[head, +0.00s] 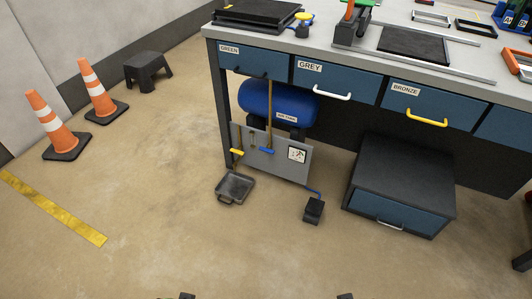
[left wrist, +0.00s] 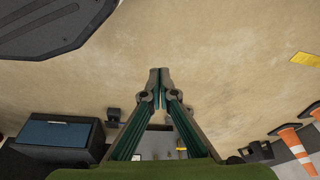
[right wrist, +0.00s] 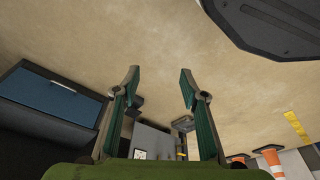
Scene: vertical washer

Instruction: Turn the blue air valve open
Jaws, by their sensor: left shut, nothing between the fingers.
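A blue tank (head: 262,98) is behind and above. My left gripper (left wrist: 159,75) is shut and empty over bare floor. My right gripper (right wrist: 159,74) is open and empty, also over floor. Both are well away from the panel. The blue handle is not distinguishable in the wrist views.
The workbench (head: 340,55) with labelled drawers overhangs the tank. A grey tray (head: 235,187) and a small black box (head: 314,211) lie before the panel. A dark drawer cabinet (head: 403,175) stands right. Cones (head: 55,125) and a black stool (head: 148,70) are left. The front floor is clear.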

